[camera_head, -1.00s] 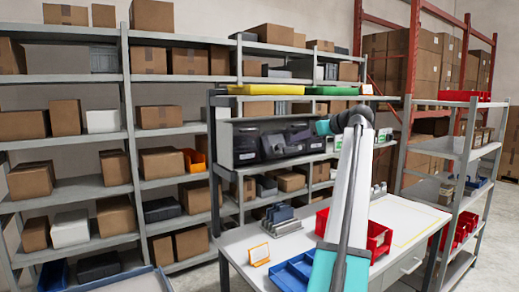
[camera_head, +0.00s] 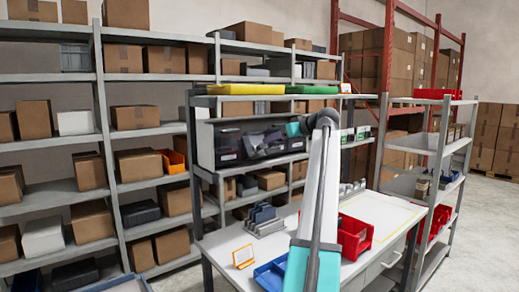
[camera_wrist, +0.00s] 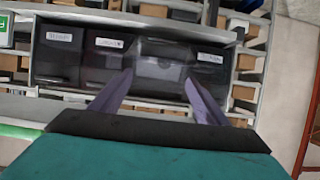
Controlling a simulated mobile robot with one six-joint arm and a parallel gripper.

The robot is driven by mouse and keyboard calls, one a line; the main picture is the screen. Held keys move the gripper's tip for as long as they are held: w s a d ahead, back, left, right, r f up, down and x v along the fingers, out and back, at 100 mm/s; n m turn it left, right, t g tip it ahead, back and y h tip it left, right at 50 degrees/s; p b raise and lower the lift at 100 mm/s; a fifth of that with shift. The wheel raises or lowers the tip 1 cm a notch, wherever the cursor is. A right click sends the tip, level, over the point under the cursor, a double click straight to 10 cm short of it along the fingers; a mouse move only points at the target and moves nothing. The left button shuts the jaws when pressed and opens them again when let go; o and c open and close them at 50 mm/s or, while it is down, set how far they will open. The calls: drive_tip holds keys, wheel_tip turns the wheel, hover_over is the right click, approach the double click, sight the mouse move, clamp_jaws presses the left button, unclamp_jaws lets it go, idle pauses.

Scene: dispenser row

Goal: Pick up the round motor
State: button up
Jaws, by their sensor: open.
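I cannot make out a round motor in either view. A row of dark dispenser bins (camera_head: 228,148) with white labels stands on the shelf above the workbench. The row also shows across the top of the wrist view (camera_wrist: 62,62). My gripper (camera_wrist: 159,78) is open, its two purple-grey fingers spread apart and pointing at the bins right of the middle. Nothing shows held between the fingers. In the head view the gripper is in front of the right part of the row and partly hides it. The bins' contents are too dark to tell.
The workbench (camera_head: 372,222) below carries a red bin (camera_head: 354,236), a blue tray (camera_head: 270,275), grey holders (camera_head: 263,219) and an orange-framed card (camera_head: 243,257). A yellow tray (camera_head: 245,89) and a green tray (camera_head: 311,89) lie on the shelf above. Shelving with boxes stands behind.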

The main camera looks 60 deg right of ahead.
drive_tip(key=shift+p+x, duration=0.7)
drive_tip(key=shift+x, duration=2)
drive_tip(key=shift+w, duration=0.15)
drive_tip(key=shift+p+x, duration=0.8)
drive_tip(key=shift+x, duration=0.05)
drive_tip(key=shift+p+x, duration=0.7)
drive_tip(key=shift+x, duration=0.95)
drive_tip(key=shift+d+r, duration=0.1)
drive_tip(key=c, duration=1.3)
drive_tip(key=shift+r, duration=0.2)
